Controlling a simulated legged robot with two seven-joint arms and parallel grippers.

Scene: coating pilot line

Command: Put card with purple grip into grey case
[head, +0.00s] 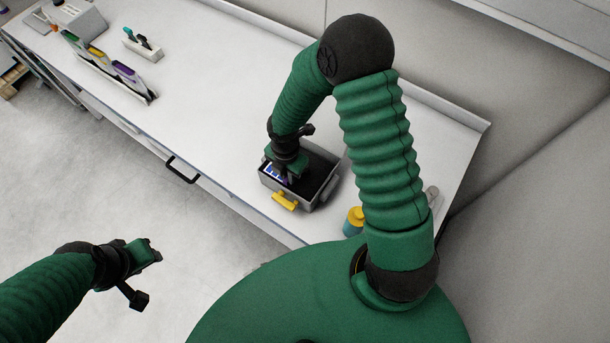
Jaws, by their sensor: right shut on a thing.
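The grey case (322,197) stands open on the bench, with a dark inside and a yellow latch on its front. My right gripper (286,172) reaches down over the left part of the case, shut on a card (271,171). The card shows a blue and white face and a bit of purple at the jaws; the gripper hides most of it. The card's lower part is at or within the case opening; I cannot tell if it touches the bottom. My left gripper (147,274) is open and empty, above the floor in front of the bench.
A rack (108,73) with several coloured cards, one purple, stands at the bench's left. Behind it are a white holder (143,48) with dark and teal tools and a grey box (78,17). A yellow-capped bottle (353,220) stands right of the case. The bench's middle is clear.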

